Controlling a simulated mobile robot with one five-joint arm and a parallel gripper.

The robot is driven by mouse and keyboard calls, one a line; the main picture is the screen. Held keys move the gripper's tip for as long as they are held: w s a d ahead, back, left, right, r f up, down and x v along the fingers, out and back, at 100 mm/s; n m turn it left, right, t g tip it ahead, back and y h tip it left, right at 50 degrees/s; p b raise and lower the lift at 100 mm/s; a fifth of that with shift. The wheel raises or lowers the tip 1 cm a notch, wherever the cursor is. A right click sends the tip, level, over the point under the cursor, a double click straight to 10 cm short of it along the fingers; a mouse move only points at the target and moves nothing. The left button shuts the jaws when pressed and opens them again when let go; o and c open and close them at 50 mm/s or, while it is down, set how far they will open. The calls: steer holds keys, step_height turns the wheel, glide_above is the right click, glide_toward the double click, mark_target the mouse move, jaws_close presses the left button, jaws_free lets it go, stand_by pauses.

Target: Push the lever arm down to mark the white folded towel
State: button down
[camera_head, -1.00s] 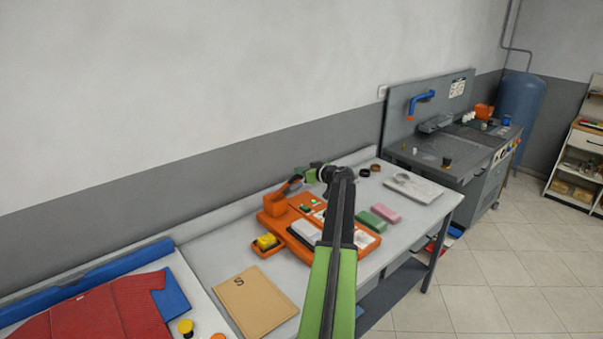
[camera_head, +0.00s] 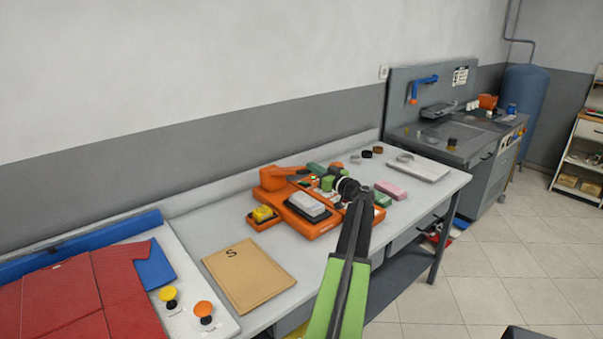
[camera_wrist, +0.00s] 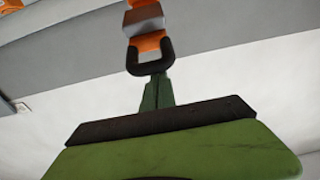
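The orange marking machine (camera_head: 322,228) stands on the grey table. A white folded towel (camera_head: 308,203) lies on its base. The machine's orange lever arm (camera_head: 290,172) reaches right from the post, above and behind the towel. In the wrist view the lever arm (camera_wrist: 149,41) carries a grey block and ends in a dark U-shaped handle (camera_wrist: 151,66). My green gripper (camera_head: 328,183) is at the right side of the machine, near the lever's end. Its fingertips (camera_wrist: 158,80) are together and empty, close to the handle; I cannot tell if they touch it.
A yellow block (camera_head: 262,213) sits in an orange holder left of the machine. A pink folded towel (camera_head: 391,190) and a green one (camera_head: 381,199) lie right of it. A tan folder (camera_head: 249,276) and red garment (camera_head: 80,292) lie nearer. The wall runs behind the table.

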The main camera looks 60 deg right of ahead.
steer(key=s+f+b, duration=0.1)
steer(key=f+b, duration=0.2)
steer(key=f, duration=0.1)
steer(key=s+f+b, duration=0.1)
steer(key=f+b, duration=0.3)
steer(key=s+f+b, duration=0.1)
steer(key=f+b, duration=0.3)
steer(key=shift+a+f, duration=0.25)
steer(key=shift+f, duration=0.05)
steer(key=shift+s+a+f+b, duration=0.15)
steer(key=shift+a+f+b, duration=0.2)
steer(key=shift+b, duration=0.2)
steer(key=shift+f, duration=0.2)
steer(key=shift+s, duration=0.1)
steer(key=shift+b, duration=0.3)
step_height(320, 180, up, 6)
steer(key=p, duration=0.6)
steer(key=s+a+f+b, duration=0.3)
steer(key=s+f+b, duration=0.2)
steer(key=s, duration=0.3)
steer(key=shift+s+a+t+b, duration=0.3)
steer(key=shift+b, duration=0.25)
steer(key=shift+f, duration=0.1)
